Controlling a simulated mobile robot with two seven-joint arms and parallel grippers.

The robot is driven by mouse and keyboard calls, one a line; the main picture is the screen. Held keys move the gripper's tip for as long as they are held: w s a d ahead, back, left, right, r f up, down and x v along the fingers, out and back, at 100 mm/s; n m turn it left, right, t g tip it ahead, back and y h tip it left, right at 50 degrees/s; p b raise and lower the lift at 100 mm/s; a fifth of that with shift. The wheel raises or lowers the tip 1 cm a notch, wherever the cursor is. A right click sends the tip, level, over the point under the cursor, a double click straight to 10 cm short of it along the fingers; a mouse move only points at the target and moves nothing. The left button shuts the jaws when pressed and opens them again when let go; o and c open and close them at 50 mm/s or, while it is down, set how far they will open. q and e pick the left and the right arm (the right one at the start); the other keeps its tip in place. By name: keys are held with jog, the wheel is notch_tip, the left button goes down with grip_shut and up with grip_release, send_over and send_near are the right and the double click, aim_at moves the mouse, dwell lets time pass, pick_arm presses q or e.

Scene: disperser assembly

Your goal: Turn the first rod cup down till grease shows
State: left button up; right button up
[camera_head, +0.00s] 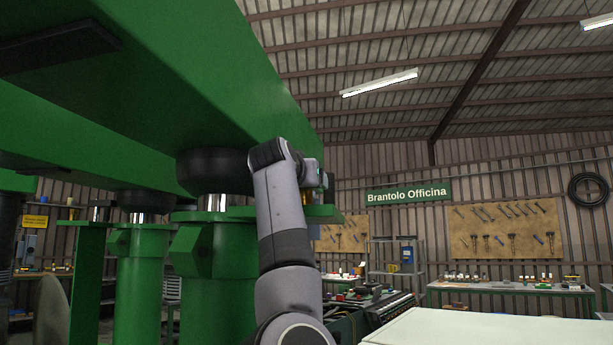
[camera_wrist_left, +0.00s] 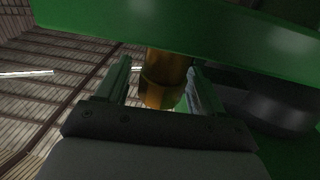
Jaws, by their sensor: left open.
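The brass-coloured rod cup (camera_wrist_left: 163,82) shows in the left wrist view, below a green plate (camera_wrist_left: 190,28). My left gripper (camera_wrist_left: 158,74) is open, with one finger on each side of the cup. I cannot tell whether either finger touches it. No grease can be made out on the dark cup. In the head view my left arm rises in front of the green machine. The left gripper (camera_head: 322,182) is small there and partly hidden behind my wrist. My right gripper is in neither view.
A large green beam (camera_head: 190,60) hangs overhead. Green cylinders (camera_head: 215,265) with shiny rods and black collars (camera_head: 208,170) stand close left of the arm. A pale flat surface (camera_head: 480,328) lies at lower right. A workbench (camera_head: 510,287) stands at the far wall.

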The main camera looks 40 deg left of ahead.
pick_arm(q)
jog(key=shift+w+a, duration=0.15)
jog(key=shift+w, duration=0.15)
jog(key=c, duration=1)
jog(key=shift+o, duration=0.2)
